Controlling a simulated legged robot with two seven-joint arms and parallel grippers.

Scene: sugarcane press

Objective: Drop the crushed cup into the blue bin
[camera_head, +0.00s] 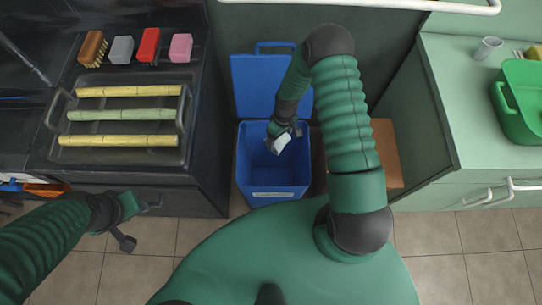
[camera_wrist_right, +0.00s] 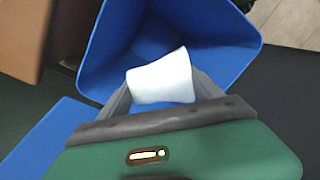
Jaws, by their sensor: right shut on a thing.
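The crushed cup (camera_head: 281,143) is white and is held by my right gripper (camera_head: 285,133) over the mouth of the blue bin (camera_head: 243,183). In the right wrist view the cup (camera_wrist_right: 160,78) sits between the two fingers of my right gripper (camera_wrist_right: 163,88), which is shut on it. The open blue bin (camera_wrist_right: 105,45) shows behind and below the cup there. The bin's blue lid (camera_head: 250,85) stands raised at the back. My left gripper (camera_head: 128,225) is at the lower left, in front of the dark counter; its fingers appear apart, with nothing between them.
A dark tray (camera_head: 90,156) with yellow and green cane sticks lies on the left counter, with several brushes and sponges behind it. A green basin (camera_head: 520,110) and a metal cup (camera_head: 487,48) stand on the right counter. A brown box (camera_head: 386,150) is right of the bin.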

